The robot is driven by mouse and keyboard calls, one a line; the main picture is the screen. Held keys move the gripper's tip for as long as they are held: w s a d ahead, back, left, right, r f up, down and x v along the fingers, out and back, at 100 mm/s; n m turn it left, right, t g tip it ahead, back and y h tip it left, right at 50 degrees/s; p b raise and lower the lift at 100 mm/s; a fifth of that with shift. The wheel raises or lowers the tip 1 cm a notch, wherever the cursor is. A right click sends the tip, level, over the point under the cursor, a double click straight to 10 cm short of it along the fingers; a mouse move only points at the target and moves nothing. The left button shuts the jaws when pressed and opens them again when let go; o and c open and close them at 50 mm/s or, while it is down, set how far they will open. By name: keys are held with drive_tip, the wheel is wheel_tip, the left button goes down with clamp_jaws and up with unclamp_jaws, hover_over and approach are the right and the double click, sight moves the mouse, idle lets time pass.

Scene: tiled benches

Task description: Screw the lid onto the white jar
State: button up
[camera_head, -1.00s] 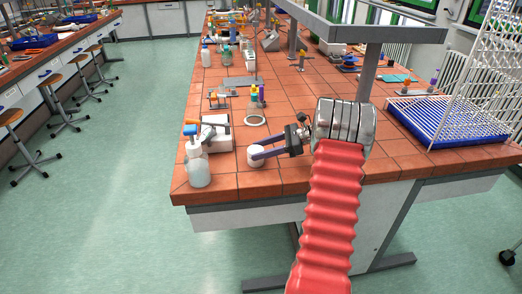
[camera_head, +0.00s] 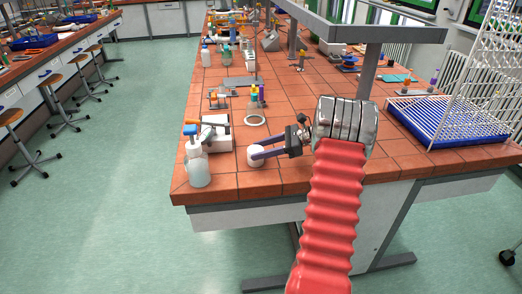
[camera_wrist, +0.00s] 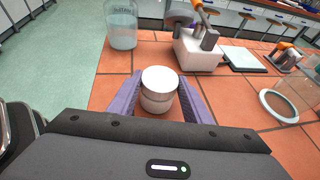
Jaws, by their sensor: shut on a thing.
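The white jar (camera_wrist: 157,105) stands upright on the tiled bench near its front edge. It also shows small in the head view (camera_head: 254,163). A white lid (camera_wrist: 159,79) sits on top of the jar in the wrist view, with a thin line between the two. My gripper (camera_wrist: 157,92) has its two purple fingers on either side of the jar and lid, shut on them at about lid height. In the head view my gripper (camera_head: 257,155) reaches in from the right. I cannot tell how far the threads are engaged.
A blue rack tray (camera_head: 448,122) is at the right. The bench's front edge is close to the jar.

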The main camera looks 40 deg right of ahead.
drive_tip(key=shift+s+a+f+m+t+h, duration=0.1)
drive_tip(key=shift+m+t+h, duration=0.35)
drive_tip(key=shift+m+h, duration=0.25)
drive_tip(key=shift+s+a+f+m+t+h, duration=0.15)
drive_tip(key=shift+m+t+h, duration=0.25)
drive_tip(key=shift+m+h, duration=0.3)
drive_tip(key=shift+s+a+f+m+t+h, duration=0.1)
drive_tip(key=shift+m+t+h, duration=0.35)
drive_tip(key=shift+m+h, duration=0.25)
drive_tip(key=shift+r, duration=0.1)
drive_tip(key=shift+a+m+t+h, duration=0.15)
drive_tip(key=shift+m+t+h, duration=0.05)
drive_tip(key=shift+m+h, duration=0.45)
drive_tip(key=shift+a+m+t+h, duration=0.15)
drive_tip(key=shift+m+t+h, duration=0.05)
drive_tip(key=shift+m+h, duration=0.4)
drive_tip(key=shift+a+m+h, duration=0.1)
drive_tip(key=shift+m+h, duration=0.95)
drive_tip(key=shift+h, duration=0.3)
drive_tip(key=shift+a+m+h, duration=0.1)
drive_tip(key=shift+m+h, duration=0.2)
drive_tip(key=shift+h, duration=0.1)
drive_tip(key=shift+a+m+h, duration=0.15)
drive_tip(key=shift+m+h, duration=0.55)
drive_tip(key=shift+h, duration=0.1)
drive_tip(key=shift+m+h, duration=0.4)
